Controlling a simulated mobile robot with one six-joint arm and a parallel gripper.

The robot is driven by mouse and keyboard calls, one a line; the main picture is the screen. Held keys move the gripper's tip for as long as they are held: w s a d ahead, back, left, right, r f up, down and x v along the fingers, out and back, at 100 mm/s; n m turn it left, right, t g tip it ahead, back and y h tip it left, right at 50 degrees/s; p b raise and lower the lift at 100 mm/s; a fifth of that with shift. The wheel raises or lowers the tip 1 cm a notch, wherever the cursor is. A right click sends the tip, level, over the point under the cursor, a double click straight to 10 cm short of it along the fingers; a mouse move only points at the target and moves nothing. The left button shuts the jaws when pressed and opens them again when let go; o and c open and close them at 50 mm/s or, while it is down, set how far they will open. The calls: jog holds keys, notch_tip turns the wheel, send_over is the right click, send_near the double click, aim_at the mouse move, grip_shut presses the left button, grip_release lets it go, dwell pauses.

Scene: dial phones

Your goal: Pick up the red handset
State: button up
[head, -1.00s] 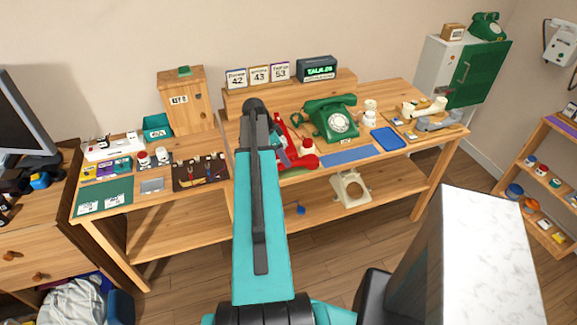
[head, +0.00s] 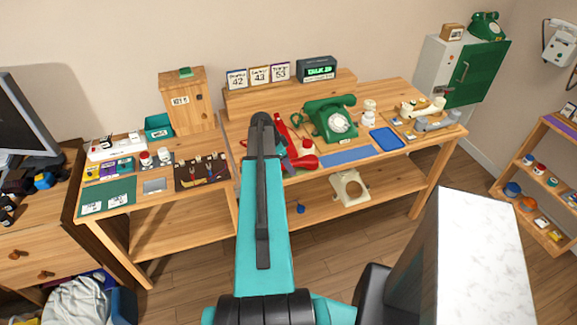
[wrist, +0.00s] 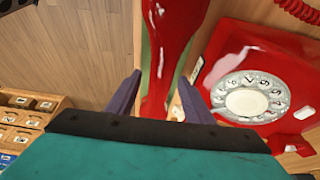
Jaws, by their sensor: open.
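The red handset (wrist: 176,38) runs down the middle of the wrist view, between the two fingers of my gripper (wrist: 158,90). The fingers are open, one on each side of it, with visible gaps. Its lower end is hidden behind the gripper body. The red telephone (wrist: 285,72) with a white dial lies to the right of the handset in the wrist view. In the head view the red handset (head: 282,129) and red telephone (head: 304,162) are on the workbench, partly hidden by my arm and gripper (head: 288,154).
A green dial phone (head: 328,118) stands right of the red one, with a blue tray (head: 386,139) further right. A tool mat (head: 202,172) lies to the left. In the wrist view, a wooden drawer unit (wrist: 22,118) stands at left and a red coiled cord (wrist: 298,10) at upper right.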

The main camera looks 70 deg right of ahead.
dwell(0.3)
grip_shut()
jog(key=shift+r, duration=0.15)
jog(key=shift+r+b, duration=1)
jog(key=shift+r, duration=0.3)
jog(key=shift+a+r, duration=0.15)
jog(key=shift+r, duration=0.2)
jog(key=s+a+r+b, duration=0.1)
jog(key=s+a+b, duration=0.1)
jog(key=a, duration=1.1)
jog(key=shift+s+r+b, duration=0.3)
jog(key=shift+s+b, duration=0.1)
jog(key=shift+s, duration=0.35)
